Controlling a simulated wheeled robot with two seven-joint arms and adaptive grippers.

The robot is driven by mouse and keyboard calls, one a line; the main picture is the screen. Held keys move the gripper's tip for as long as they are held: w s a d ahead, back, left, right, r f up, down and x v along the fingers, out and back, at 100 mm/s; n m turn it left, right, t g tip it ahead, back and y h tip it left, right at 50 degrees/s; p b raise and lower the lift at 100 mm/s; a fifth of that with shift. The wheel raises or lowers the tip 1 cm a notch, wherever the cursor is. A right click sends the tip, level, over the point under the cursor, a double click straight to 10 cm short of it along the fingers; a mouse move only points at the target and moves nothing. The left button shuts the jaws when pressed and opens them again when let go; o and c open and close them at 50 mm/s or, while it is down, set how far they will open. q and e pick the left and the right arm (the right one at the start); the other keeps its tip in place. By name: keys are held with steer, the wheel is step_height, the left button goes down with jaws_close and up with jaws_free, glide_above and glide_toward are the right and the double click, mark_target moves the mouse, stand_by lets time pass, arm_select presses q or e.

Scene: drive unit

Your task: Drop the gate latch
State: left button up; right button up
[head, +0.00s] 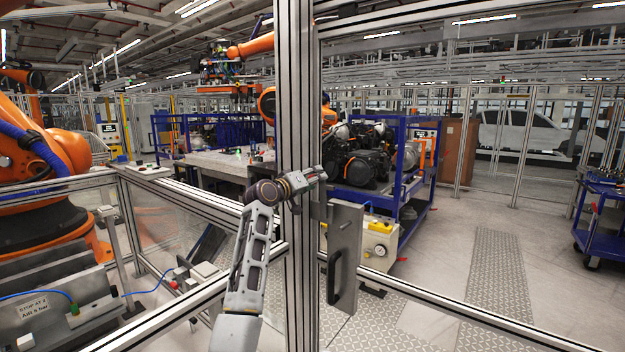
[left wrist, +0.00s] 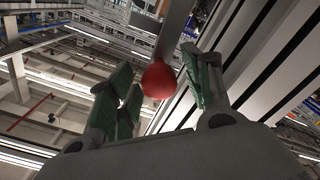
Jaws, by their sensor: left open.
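The gate latch plate (head: 345,235) is a grey metal box on the aluminium gate post (head: 297,100), with a black pull handle (head: 333,278) on it. My left gripper (head: 318,176) is at the post, just above the latch plate. In the left wrist view a red ball knob (left wrist: 159,80) on the end of a flat grey bar (left wrist: 174,30) sits between the green-padded fingers of my left gripper (left wrist: 157,83). The fingers are open, with gaps visible around the knob. In the head view the knob is hidden by the gripper. My right gripper is not in view.
Fence rails (head: 440,300) run right from the post and left at waist height. Orange robot arms (head: 40,170) stand behind the left fence. A blue rack (head: 410,175) with dark drive units stands behind the gate.

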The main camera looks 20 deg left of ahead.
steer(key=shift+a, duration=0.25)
arm_select(q)
steer(key=c, duration=0.4)
jaws_close()
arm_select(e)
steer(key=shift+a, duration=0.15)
arm_select(q)
steer(key=shift+d, duration=0.2)
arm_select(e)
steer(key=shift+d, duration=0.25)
arm_select(q)
steer(key=s+d+f+m+b, duration=0.2)
steer(key=s+d+f+m, duration=0.15)
steer(key=d+m, duration=0.55)
steer(key=s+d+f+m+p, duration=0.1)
steer(key=d+f+m, duration=0.4)
steer(key=f+m, duration=0.5)
steer(key=shift+s+f, duration=0.3)
steer(key=shift+f, duration=0.05)
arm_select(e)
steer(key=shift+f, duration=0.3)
